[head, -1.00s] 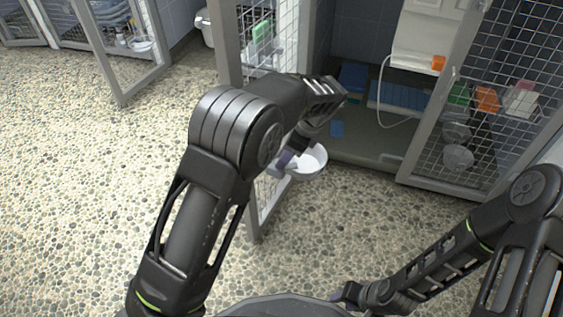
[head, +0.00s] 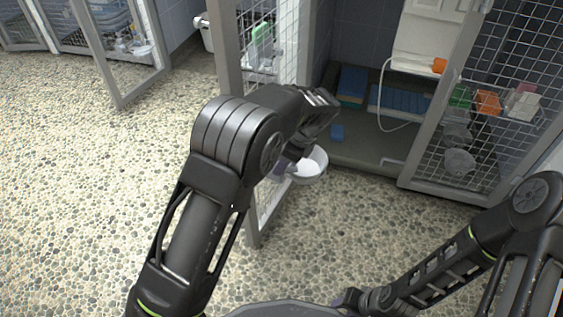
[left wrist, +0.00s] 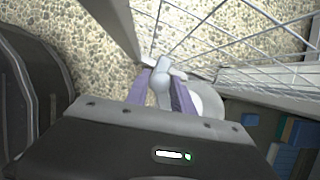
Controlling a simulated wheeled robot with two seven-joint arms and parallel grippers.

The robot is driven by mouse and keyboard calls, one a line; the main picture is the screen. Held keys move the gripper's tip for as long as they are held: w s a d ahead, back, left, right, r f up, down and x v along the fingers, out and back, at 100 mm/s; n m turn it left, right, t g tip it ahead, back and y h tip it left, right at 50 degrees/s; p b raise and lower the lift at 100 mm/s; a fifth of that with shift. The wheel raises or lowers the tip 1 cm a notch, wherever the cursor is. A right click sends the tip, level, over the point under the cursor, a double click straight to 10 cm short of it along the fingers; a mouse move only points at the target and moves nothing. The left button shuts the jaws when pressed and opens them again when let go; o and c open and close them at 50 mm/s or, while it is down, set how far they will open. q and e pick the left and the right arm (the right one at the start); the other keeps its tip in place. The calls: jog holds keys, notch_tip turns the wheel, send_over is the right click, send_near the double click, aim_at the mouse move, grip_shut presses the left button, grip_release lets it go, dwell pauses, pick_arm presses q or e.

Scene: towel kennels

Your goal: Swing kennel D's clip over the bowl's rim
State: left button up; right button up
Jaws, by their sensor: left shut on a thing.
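The white bowl (head: 312,168) hangs at the open mesh kennel door (head: 254,205), in front of the kennel, and part of it is hidden by my left gripper. In the left wrist view the bowl (left wrist: 211,104) shows partly behind the right finger. A pale grey clip (left wrist: 161,77) sits between the two purple fingers of my left gripper (left wrist: 160,90), close to the mesh. The gripper is shut on it. I cannot tell whether the clip lies over the bowl's rim. My right gripper (head: 350,299) is low in the head view, away from the bowl, its fingers unclear.
The open kennel (head: 365,150) behind holds blue boxes or towels. A second mesh door (head: 470,150) with orange and green items stands at the right. Another open door (head: 118,60) is at the far left. The pebbled floor (head: 90,180) is clear.

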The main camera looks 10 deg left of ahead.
pick_arm(q)
grip_shut()
jog(key=shift+r, duration=0.1)
jog(key=n+p, duration=0.1)
jog(key=p, duration=0.1)
jog(key=n+g+p, duration=0.1)
jog(key=n+p, duration=0.1)
jog(key=p, duration=0.1)
jog(key=shift+w+r, duration=0.15)
jog(key=shift+r, duration=0.1)
jog(key=shift+f+n+g+p, duration=0.1)
jog(key=shift+n+g+p, duration=0.2)
jog(key=shift+n+p, duration=0.25)
jog(key=shift+f+n, duration=0.25)
jog(key=shift+n, duration=0.1)
jog(key=o, duration=0.8)
grip_release()
jog(key=shift+d+r, duration=0.1)
